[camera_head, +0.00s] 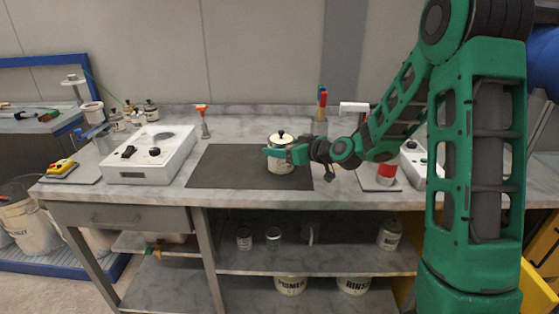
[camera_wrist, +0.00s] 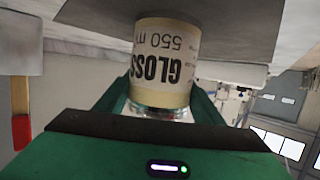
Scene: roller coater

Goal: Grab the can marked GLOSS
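The GLOSS can (camera_wrist: 165,60) is cream with black lettering and appears upside down in the wrist view. In the head view the can (camera_head: 281,167) has a dark knob on top and stands upright on the dark mat, with its lettering hidden. My gripper (camera_head: 283,154) reaches in from the right at the can's upper body. In the wrist view my gripper's green fingers (camera_wrist: 160,100) lie on both sides of the can, with no clear gap. They look shut on it. One finger covers part of the can in the head view.
The dark mat (camera_head: 230,170) lies on the grey bench (camera_head: 330,196). Coloured-handle tools (camera_head: 322,103) stand behind. The mat's left part is clear.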

